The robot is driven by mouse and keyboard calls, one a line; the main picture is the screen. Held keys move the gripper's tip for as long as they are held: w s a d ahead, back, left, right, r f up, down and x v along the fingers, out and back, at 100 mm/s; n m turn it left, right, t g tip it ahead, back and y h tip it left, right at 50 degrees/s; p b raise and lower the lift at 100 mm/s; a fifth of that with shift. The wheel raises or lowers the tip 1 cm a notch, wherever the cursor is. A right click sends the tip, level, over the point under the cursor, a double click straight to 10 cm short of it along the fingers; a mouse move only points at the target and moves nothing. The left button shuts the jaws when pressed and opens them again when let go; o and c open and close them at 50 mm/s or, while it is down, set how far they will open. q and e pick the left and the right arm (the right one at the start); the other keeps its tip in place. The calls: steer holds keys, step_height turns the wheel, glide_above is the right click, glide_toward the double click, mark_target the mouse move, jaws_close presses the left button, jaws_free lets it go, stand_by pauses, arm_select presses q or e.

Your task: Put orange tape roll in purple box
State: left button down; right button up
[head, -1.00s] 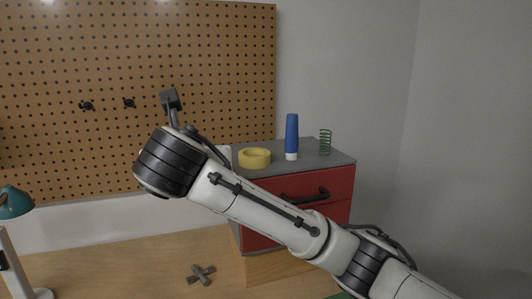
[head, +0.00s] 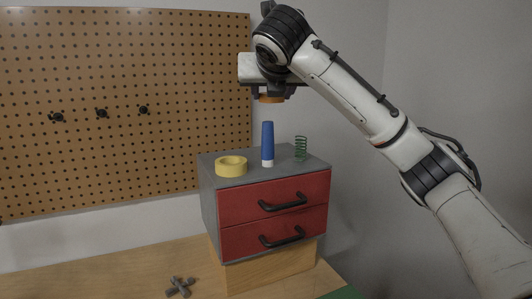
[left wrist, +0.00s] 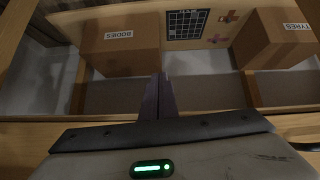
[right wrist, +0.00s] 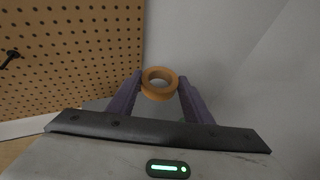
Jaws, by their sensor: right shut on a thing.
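The orange tape roll (right wrist: 158,95) is between the two fingers of my right gripper (right wrist: 161,79), which is shut on it. No purple box shows in any view.
The red drawer cabinet (head: 272,202) bears a yellow tape roll (head: 231,168), a blue bottle (head: 267,143) and a green spring (head: 301,149). A grey cross-shaped part (head: 180,287) lies on the wooden bench (head: 130,277). Cardboard boxes (left wrist: 120,55) (left wrist: 275,48) show in the left wrist view.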

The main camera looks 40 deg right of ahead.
mark_target(272, 129)
step_height(272, 129, down, 8)
steer(key=shift+f, duration=2.75)
steer(key=shift+f, duration=0.15)
steer(key=o, duration=0.7)
steer(key=shift+o, duration=0.2)
